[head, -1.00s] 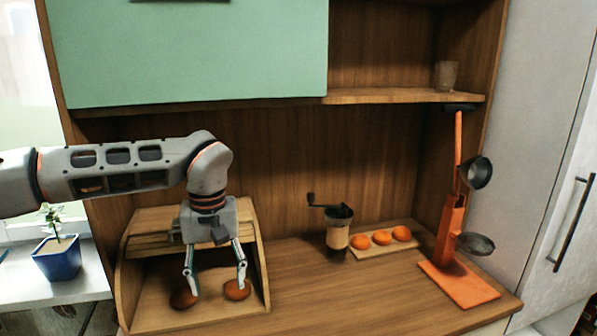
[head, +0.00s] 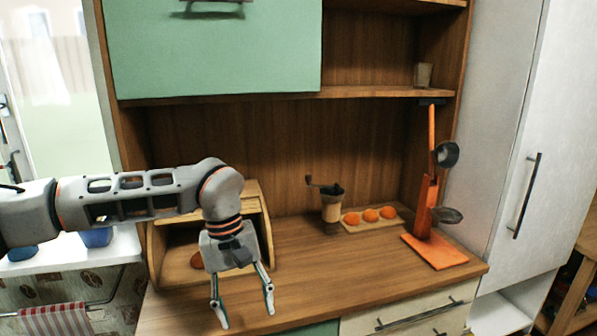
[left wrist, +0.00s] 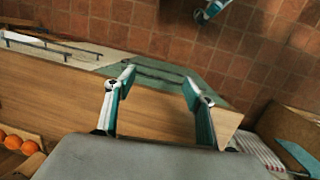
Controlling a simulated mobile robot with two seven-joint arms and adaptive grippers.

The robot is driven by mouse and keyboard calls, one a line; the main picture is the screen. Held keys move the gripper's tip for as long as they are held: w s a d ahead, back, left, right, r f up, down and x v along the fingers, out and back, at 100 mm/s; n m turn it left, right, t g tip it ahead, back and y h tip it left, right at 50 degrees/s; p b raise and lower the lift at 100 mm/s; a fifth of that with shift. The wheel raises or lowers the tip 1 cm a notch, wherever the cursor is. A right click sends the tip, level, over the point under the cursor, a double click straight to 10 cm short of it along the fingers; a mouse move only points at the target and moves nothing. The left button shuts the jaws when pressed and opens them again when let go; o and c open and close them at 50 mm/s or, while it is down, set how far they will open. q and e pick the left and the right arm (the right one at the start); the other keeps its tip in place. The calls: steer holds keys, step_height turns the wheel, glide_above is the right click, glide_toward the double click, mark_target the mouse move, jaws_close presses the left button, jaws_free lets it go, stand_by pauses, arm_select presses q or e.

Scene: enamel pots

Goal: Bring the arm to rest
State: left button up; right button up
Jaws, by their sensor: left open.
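My left arm (head: 130,197) comes in from the left in the head view. Its left gripper (head: 246,317) points down, open and empty, over the front of the wooden counter (head: 345,270). In the left wrist view the two fingers (left wrist: 158,80) are apart with nothing between them, over the counter's edge. The open wooden bread box (head: 265,235) is behind the gripper. A brown roll (head: 197,261) shows inside it, partly hidden by my arm. My right gripper does not show in the head view.
A coffee grinder (head: 331,203), a board with orange fruits (head: 370,214) and an orange stand with metal cups (head: 424,215) are on the counter to the right. A shelf (head: 390,91) and green cabinet door (head: 210,50) are above.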

arm_select(q)
steer(key=s+d+f+n+g+h, duration=0.2)
steer(key=s+d+h, duration=0.3)
steer(key=d, duration=0.4)
steer(key=s+d+f+n+g+h, duration=0.1)
steer(key=s+d+n+g+h, duration=0.1)
steer(key=s+d, duration=0.55)
steer(key=s+d+r+n+h, duration=0.2)
steer(key=d+r+n+h, duration=0.65)
steer(key=n+h, duration=0.2)
steer(key=w+a+f+n+t+h, duration=0.1)
steer(key=w+a+n+t, duration=0.25)
steer(key=n+t, duration=0.45)
steer(key=w+a+f+n+t+h, duration=0.15)
steer(key=w+n+t, duration=0.3)
steer(key=n, duration=0.55)
steer(key=w+a+f+n+t+y, duration=0.4)
steer(key=a+f+n+t+y, duration=0.45)
steer(key=n, duration=0.55)
steer(key=s+a+f+n+y, duration=0.4)
steer(key=a+f+n+y, duration=0.2)
steer(key=a+f+n, duration=0.65)
steer(key=s+a+f+n+g+y, duration=0.2)
steer(key=s+a+f, duration=0.2)
steer(key=s+f, duration=0.2)
steer(key=s+a+f+n+g+y, duration=0.2)
steer(key=s+a+f, duration=0.3)
steer(key=f, duration=0.5)
steer(key=shift+s+n+g, duration=0.45)
steer(key=shift+n+g, duration=0.05)
